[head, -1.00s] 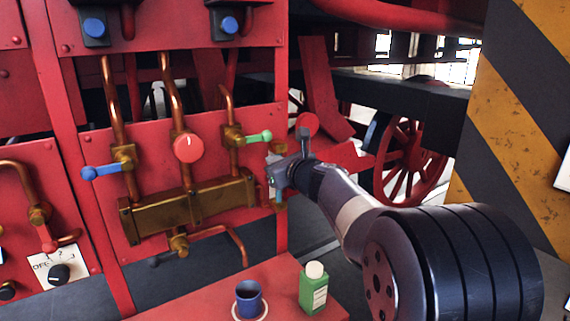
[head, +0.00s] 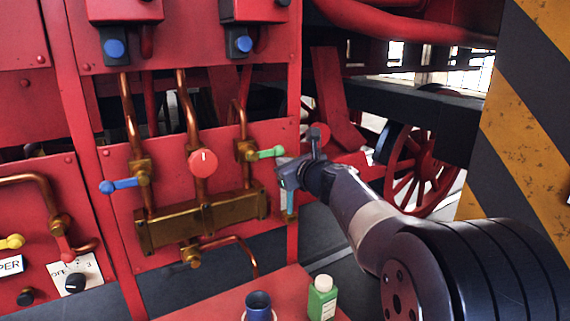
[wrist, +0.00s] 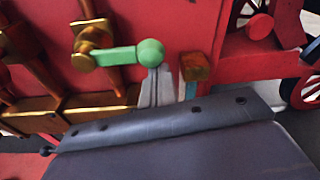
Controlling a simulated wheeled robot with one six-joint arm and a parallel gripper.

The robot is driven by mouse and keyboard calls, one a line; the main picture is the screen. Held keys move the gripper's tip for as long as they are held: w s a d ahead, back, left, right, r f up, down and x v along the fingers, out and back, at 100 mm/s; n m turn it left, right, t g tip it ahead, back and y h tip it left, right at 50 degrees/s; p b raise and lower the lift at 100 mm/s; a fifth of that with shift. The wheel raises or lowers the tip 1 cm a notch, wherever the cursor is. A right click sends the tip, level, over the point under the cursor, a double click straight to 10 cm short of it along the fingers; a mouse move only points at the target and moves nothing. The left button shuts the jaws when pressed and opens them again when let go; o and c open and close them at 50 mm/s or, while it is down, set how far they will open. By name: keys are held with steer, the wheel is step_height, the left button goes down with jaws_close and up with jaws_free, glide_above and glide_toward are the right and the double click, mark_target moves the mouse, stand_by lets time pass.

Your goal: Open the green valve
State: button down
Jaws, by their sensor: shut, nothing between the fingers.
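The green valve is a brass fitting with a green lever handle (head: 266,153) pointing right and ending in a round knob. It also shows in the wrist view (wrist: 125,55), where the handle lies nearly level. My gripper (head: 281,168) is just below and right of the knob in the head view. In the wrist view the grey fingers (wrist: 155,85) are shut with nothing between them, and their tips come up right under the green knob. I cannot tell whether they touch it.
A blue-handled valve (head: 124,184) and a red round knob (head: 203,162) sit to the left on the red panel. A brass manifold (head: 200,221) is below. A blue cup (head: 258,304) and a green bottle (head: 322,298) stand on the red ledge in front.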

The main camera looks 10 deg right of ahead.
steer(key=shift+r+n, duration=0.45)
steer(key=shift+n, duration=0.05)
steer(key=s+a+r+n+t+h+b, duration=0.1)
steer(key=a+r+n+b, duration=0.4)
steer(key=n, duration=1)
steer(key=shift+s+r+n+t+b, duration=0.35)
steer(key=shift+r+t+b, duration=0.45)
steer(key=shift+r, duration=1.1)
steer(key=shift+w+r, duration=0.1)
